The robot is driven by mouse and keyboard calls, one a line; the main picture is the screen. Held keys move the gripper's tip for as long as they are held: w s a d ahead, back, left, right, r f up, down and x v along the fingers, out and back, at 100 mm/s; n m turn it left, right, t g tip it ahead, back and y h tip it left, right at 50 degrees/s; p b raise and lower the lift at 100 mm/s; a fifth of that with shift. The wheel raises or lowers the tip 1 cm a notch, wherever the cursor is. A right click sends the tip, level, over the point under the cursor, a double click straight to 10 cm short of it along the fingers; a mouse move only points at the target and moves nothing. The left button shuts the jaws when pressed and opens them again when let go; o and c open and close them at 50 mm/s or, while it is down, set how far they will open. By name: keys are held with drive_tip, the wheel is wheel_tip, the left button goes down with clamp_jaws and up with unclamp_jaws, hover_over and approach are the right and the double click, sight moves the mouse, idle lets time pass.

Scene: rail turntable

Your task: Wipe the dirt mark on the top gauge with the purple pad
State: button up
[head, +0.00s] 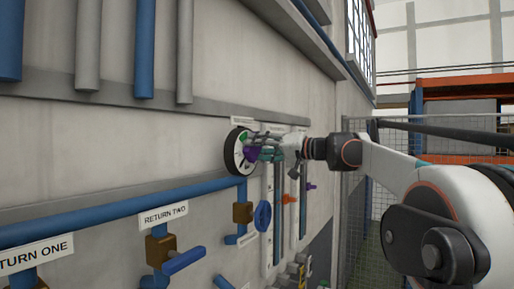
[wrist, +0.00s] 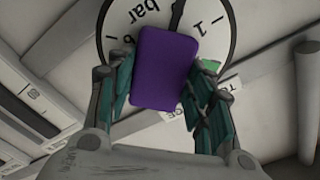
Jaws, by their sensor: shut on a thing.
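The purple pad (wrist: 165,68) is held between the fingers of my gripper (wrist: 165,95) in the wrist view. It lies over the lower part of the round white gauge (wrist: 205,22), which shows "bar" and a dark needle. I cannot tell whether the pad touches the gauge face. In the head view the gauge (head: 230,152) is on the wall, with my gripper (head: 258,151) at its right side and the pad (head: 250,154) in front of its face. A green patch (wrist: 210,66) shows at the gauge's lower right edge. No dirt mark can be made out.
Below the gauge are a blue pipe (head: 110,212), a blue valve wheel (head: 262,215) and a blue lever (head: 184,260). A label "RETURN TWO" (head: 164,216) is on the wall. A wire fence (head: 355,230) stands at the right.

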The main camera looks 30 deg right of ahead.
drive_tip(key=w+d, duration=0.1)
drive_tip(key=w+d+p, duration=0.1)
drive_tip(key=d, duration=0.1)
idle(0.4)
drive_tip(key=shift+s, duration=0.15)
drive_tip(key=shift+v, duration=2.85)
drive_tip(key=shift+b+v, duration=0.3)
drive_tip(key=shift+v, duration=1.2)
drive_tip(key=shift+f, duration=0.1)
